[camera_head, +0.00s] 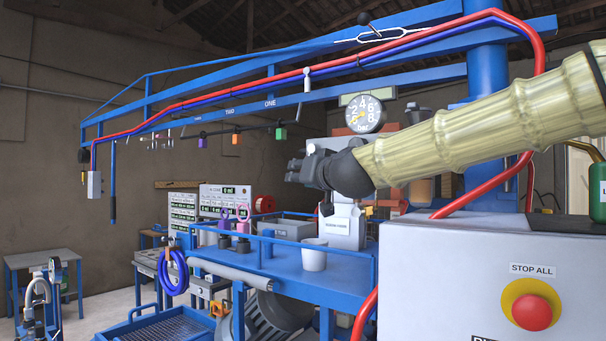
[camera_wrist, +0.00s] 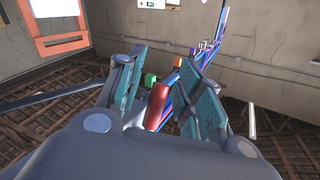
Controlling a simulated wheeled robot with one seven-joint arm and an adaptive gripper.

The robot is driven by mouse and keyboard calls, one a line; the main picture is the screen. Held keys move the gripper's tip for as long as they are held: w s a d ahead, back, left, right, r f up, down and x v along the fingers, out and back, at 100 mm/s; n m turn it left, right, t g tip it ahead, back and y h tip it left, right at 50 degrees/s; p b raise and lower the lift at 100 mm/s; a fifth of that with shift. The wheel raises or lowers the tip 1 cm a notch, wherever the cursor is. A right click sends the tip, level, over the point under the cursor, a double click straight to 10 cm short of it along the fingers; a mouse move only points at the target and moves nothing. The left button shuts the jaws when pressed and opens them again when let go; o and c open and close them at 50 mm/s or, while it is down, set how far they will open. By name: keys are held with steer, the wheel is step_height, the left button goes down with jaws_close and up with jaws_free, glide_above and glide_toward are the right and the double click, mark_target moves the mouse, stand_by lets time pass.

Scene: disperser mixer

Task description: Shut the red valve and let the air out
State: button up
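My gripper (camera_head: 300,170) is in the middle of the head view, left of the dark wrist, with its fingers pointing left. In the wrist view its two teal-padded fingers (camera_wrist: 165,88) stand apart, open. A red cylindrical piece (camera_wrist: 158,105) shows between them; I cannot tell whether it is the red valve or part of the red hose, or whether it touches a finger. A round pressure gauge (camera_head: 362,114) marked "bar" is above my wrist; its needle is too small to read surely. I cannot clearly pick out a red valve in the head view.
A blue boom (camera_head: 270,82) carries a red hose (camera_head: 230,92) above my arm. Coloured tags (camera_head: 281,134) hang below it. A blue bench (camera_head: 290,277) with a white cup (camera_head: 314,256) is below. A white cabinet with a red stop button (camera_head: 531,313) is front right.

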jaws_close()
steer(key=shift+a+f+b, duration=0.1)
steer(key=shift+b, duration=0.75)
steer(key=shift+w+a+m+t+b, duration=0.15)
steer(key=shift+m+t+b, duration=0.2)
steer(key=shift+b, duration=0.9)
steer(key=shift+r+y, duration=0.3)
steer(key=shift+r, duration=0.1)
